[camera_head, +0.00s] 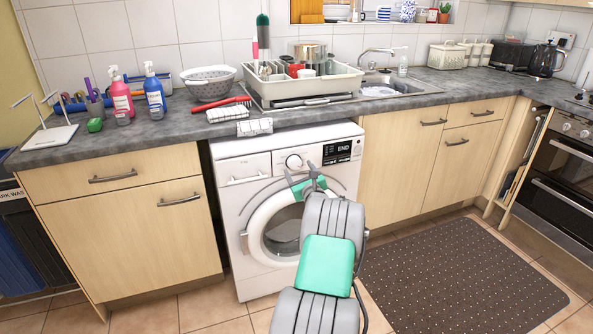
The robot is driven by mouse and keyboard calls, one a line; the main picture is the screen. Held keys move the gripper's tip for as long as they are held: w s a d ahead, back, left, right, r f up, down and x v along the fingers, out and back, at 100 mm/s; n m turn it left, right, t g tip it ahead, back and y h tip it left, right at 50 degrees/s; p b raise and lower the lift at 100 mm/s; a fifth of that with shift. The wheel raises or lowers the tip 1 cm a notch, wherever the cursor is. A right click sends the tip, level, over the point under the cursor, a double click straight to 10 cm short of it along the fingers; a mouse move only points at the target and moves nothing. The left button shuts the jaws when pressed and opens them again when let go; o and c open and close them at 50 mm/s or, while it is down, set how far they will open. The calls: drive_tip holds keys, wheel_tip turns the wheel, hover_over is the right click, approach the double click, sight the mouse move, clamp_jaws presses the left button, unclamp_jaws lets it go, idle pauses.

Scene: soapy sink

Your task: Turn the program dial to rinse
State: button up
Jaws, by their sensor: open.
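The white washing machine (232,210) stands under the counter. Its program dial (294,161) is a round knob at the upper middle of the front panel. The small dark display (342,151) to the right of the dial reads END. The pointer on the dial and any program labels are too small to read. My gripper (299,172) is in front of the machine, close to the dial and just below it in the picture. It is open with nothing visible between the fingers. I cannot tell whether a finger touches the dial.
The round door (262,238) of the machine looks closed, with my arm crossing in front of it. A checked cloth (255,127) hangs over the counter edge above. A dish rack (326,84) stands on the counter. A dark dotted mat (470,285) covers the floor at right.

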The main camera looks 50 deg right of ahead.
sight(296, 164)
drive_tip(key=x, duration=0.3)
drive_tip(key=shift+w+d, duration=0.15)
drive_tip(key=shift+w, duration=0.1)
drive_tip(key=shift+c, duration=0.2)
drive_tip(key=c, duration=1.3)
drive_tip(key=shift+s+d+r, duration=0.1)
